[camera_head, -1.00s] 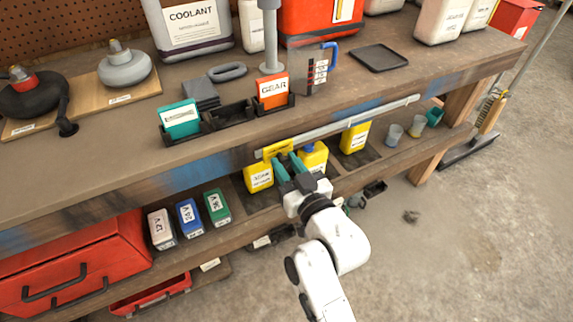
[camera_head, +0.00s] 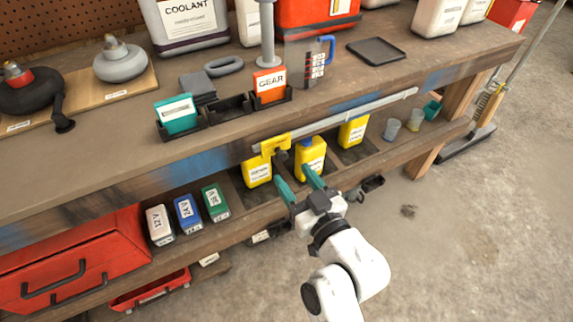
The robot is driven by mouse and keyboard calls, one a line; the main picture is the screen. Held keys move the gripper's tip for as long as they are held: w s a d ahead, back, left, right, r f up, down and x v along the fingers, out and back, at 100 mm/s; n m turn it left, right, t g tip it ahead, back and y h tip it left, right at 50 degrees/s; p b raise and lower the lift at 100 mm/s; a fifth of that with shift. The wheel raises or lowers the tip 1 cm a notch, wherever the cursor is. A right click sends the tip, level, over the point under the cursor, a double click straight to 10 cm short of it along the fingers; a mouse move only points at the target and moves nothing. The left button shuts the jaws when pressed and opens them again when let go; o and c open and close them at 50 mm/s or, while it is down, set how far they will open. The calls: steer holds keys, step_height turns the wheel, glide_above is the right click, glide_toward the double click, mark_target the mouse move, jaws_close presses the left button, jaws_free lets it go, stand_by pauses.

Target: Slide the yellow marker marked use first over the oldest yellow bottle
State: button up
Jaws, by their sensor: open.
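A yellow marker (camera_head: 271,146) hangs on the metal rail along the bench's front edge, near the rail's left end. It sits above and slightly right of the left yellow bottle (camera_head: 257,173). A middle yellow bottle (camera_head: 311,157) and a right yellow bottle (camera_head: 352,132) stand on the shelf below the rail. The bottles have white labels too small to read, so I cannot tell which is oldest. My gripper (camera_head: 294,177) is open and empty, its teal fingers in front of the left and middle bottles, apart from the marker.
The rail (camera_head: 355,111) runs clear rightward from the marker. White, blue and green containers (camera_head: 188,214) stand left on the shelf. Small cups (camera_head: 391,129) stand at its right end. An orange GEAR card (camera_head: 269,86) stands on the bench above. Open floor lies right.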

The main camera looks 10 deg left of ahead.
steer(key=v, duration=0.5)
steer(key=shift+a, duration=0.1)
stand_by(0.4)
steer(key=s+d+f+m+g+h, duration=0.2)
steer(key=s+d+f+g+h, duration=0.25)
steer(key=s+d+f, duration=0.45)
steer(key=s+d+f+m+g+h, duration=0.2)
steer(key=s+d+f+g+h, duration=0.4)
steer(key=d, duration=0.5)
steer(key=s+d+f+m+g, duration=0.35)
steer(key=s+d, duration=0.35)
steer(key=s, duration=0.3)
step_height(320, 180, up, 14)
steer(key=p, duration=1.3)
